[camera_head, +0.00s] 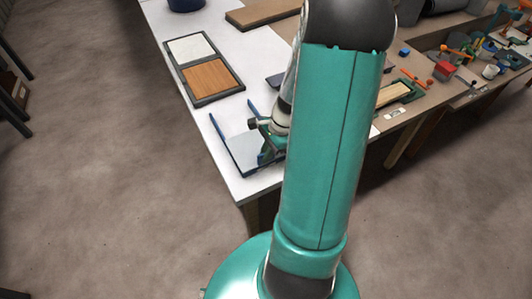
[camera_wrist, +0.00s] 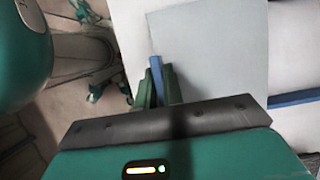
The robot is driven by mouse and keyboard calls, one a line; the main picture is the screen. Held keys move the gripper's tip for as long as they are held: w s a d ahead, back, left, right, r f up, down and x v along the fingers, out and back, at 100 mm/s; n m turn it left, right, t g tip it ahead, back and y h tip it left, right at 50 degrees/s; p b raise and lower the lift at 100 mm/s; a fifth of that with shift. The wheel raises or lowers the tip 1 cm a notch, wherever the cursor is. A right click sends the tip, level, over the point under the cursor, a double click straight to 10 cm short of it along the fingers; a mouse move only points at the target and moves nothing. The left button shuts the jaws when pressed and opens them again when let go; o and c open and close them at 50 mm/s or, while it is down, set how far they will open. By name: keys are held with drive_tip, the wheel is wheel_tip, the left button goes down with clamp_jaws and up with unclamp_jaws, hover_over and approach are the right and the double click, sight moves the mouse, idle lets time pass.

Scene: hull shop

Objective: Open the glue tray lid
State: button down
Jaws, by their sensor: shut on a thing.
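The glue tray appears as a pale grey flat panel, which looks like its lid (camera_head: 246,156), with blue strips (camera_head: 219,126) beside it, near the table's front corner. In the wrist view the pale panel (camera_wrist: 215,45) fills the upper middle. My gripper (camera_head: 267,147) is at the panel's right side, partly hidden by my arm. In the wrist view its green fingers (camera_wrist: 158,88) are shut on a narrow upright blue piece (camera_wrist: 156,72) at the panel's edge. I cannot tell how this piece joins the panel. Another blue strip (camera_wrist: 294,98) lies apart at right.
The white table (camera_head: 222,98) has a dark-framed tray with white and wood panels (camera_head: 210,77) farther back. A brown board (camera_head: 262,14) and a blue container (camera_head: 186,4) lie beyond. A cluttered bench (camera_head: 432,47) stands at right. The floor at left (camera_head: 90,150) is largely clear.

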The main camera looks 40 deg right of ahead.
drive_tip(key=shift+w, duration=0.1)
approach(241, 135)
drive_tip(key=x, duration=0.3)
drive_tip(key=d+x, duration=0.1)
drive_tip(key=x, duration=0.1)
drive_tip(key=shift+w+f, duration=0.15)
drive_tip(key=shift+w, duration=0.15)
drive_tip(key=c, duration=1.5)
unclamp_jaws()
drive_tip(key=shift+a, duration=0.1)
drive_tip(key=v, duration=1.3)
drive_tip(key=shift+s+r, duration=0.15)
drive_tip(key=shift+r, duration=0.2)
